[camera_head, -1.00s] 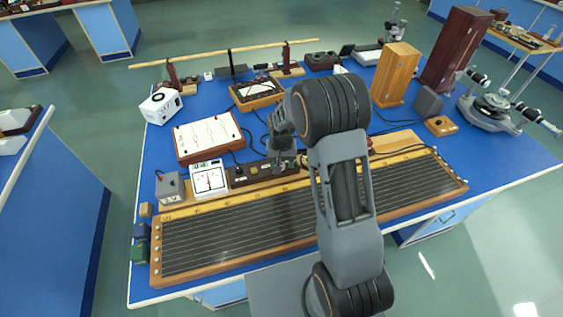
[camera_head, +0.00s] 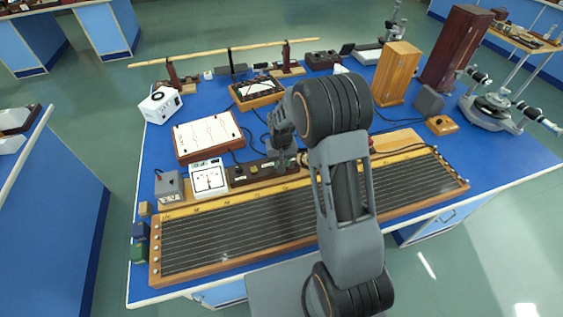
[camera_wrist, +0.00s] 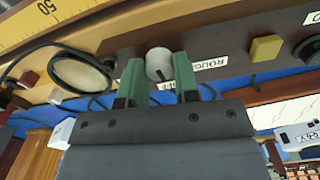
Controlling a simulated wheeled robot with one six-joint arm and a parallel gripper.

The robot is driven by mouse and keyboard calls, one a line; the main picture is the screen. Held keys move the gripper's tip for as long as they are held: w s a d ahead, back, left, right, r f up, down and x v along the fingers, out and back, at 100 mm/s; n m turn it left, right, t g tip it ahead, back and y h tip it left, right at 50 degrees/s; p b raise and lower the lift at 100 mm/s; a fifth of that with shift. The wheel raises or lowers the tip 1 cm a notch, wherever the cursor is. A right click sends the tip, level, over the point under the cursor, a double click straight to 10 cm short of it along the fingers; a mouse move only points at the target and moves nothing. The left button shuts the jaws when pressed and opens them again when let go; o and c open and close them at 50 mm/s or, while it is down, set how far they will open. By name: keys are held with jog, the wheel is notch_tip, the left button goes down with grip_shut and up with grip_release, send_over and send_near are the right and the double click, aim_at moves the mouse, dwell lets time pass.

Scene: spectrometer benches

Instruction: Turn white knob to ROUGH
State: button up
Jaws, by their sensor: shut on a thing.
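The white knob (camera_wrist: 159,64) sits on the brown face of a long, narrow box (camera_wrist: 120,42) in the wrist view. A ROUGH label (camera_wrist: 209,63) is to its right, and another label, partly hidden by a finger, lies close below it. My gripper (camera_wrist: 160,78) has its two green fingers on either side of the knob, shut on it. The knob's pointer direction is hard to tell. In the head view my gripper (camera_head: 281,162) reaches down to the brown box (camera_head: 243,175), and the knob is hidden there.
A yellow square button (camera_wrist: 266,48) is right of the ROUGH label. In the head view, a long wired board (camera_head: 240,230) lies in front, and a white meter (camera_head: 209,178) stands left of the box. Cables run behind.

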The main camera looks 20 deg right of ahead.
jog(key=n+b, duration=0.2)
jog(key=n, duration=0.3)
jog(key=shift+f, duration=0.1)
jog(key=n+b, duration=0.1)
jog(key=n, duration=0.4)
jog(key=shift+n, duration=0.4)
dwell(0.3)
jog(key=o, duration=0.9)
notch_tip(320, 180, up, 14)
jog(key=shift+r+b, duration=0.1)
jog(key=shift+b, duration=0.45)
